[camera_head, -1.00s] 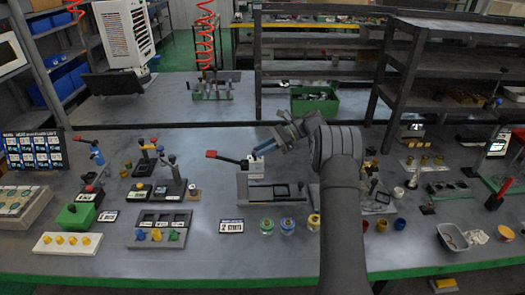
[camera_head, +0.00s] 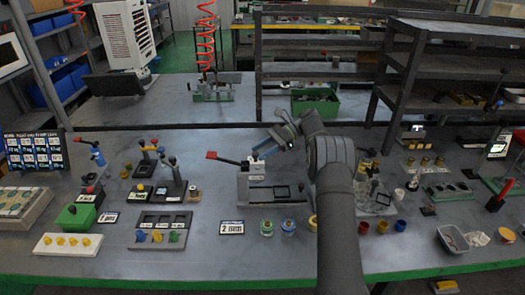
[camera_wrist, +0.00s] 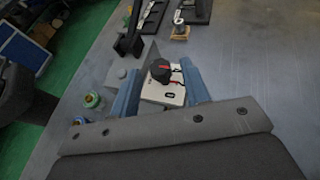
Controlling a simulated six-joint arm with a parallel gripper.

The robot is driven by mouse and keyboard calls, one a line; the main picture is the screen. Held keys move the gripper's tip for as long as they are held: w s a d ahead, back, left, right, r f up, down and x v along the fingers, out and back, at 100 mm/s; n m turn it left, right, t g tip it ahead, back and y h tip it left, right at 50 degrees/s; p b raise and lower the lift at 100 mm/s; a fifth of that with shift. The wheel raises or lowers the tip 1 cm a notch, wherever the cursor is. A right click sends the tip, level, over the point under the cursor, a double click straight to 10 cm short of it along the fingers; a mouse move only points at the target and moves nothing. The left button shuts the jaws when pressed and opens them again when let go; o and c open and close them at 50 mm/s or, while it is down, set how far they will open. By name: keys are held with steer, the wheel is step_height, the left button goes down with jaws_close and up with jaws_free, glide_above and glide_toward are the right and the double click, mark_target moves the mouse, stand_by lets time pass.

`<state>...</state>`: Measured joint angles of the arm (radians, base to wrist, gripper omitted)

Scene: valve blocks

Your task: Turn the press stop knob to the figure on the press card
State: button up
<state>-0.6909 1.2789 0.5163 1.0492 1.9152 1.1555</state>
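The press (camera_head: 272,190) is a grey base with a red-handled lever pointing left and a white box (camera_head: 257,179) on it. In the wrist view, the black stop knob (camera_wrist: 160,70) with a red mark stands on the white box (camera_wrist: 160,93). A small dark display on the box seems to read 0. My gripper (camera_wrist: 158,80) is open, its blue fingers on both sides of the knob with small gaps. A white card (camera_head: 231,227) showing a 2 lies in front of the press.
Green (camera_head: 267,228), blue (camera_head: 288,226) and yellow capped pots stand in front of the press. A grey tray (camera_head: 163,229) with coloured knobs is to the left. A sign board (camera_head: 36,152) stands at the far left. The table behind the press is clear.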

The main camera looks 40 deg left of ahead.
steer(key=shift+d+m+y, duration=0.1)
steer(key=shift+m+y, duration=0.3)
